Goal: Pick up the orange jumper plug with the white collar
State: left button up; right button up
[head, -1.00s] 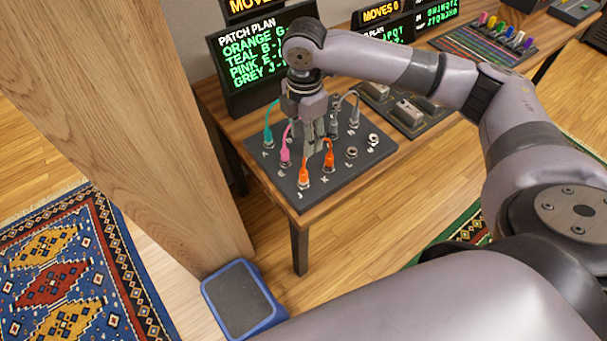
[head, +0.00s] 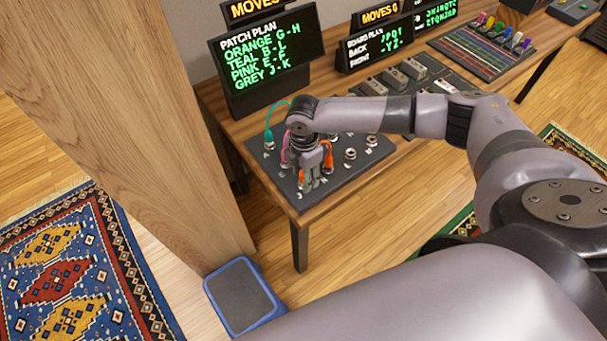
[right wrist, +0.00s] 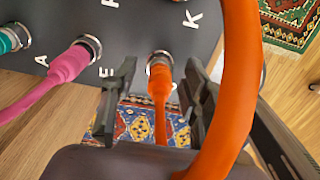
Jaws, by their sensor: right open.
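My right gripper (head: 309,184) is low over the front of the dark patch panel (head: 343,176), fingers pointing down. It is open. In the right wrist view its fingers (right wrist: 159,86) stand on either side of an orange plug (right wrist: 160,78) seated in a socket, with gaps on both sides. A pale ring shows at the plug's base; I cannot tell collar from socket rim. The orange cord (right wrist: 238,70) loops close in front of the right finger. The other orange plug (head: 328,157) shows beside the gripper in the head view. My left gripper is out of view.
A pink plug (right wrist: 70,65) and a teal plug (right wrist: 10,40) sit left of the gripper. Screens, including the patch plan (head: 266,60), stand behind the panel. A wooden post (head: 150,120) rises at left. Empty sockets (head: 350,153) lie to the right.

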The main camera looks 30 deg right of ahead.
jog(key=shift+f, duration=0.1)
jog(key=shift+c, duration=0.2)
grip_shut()
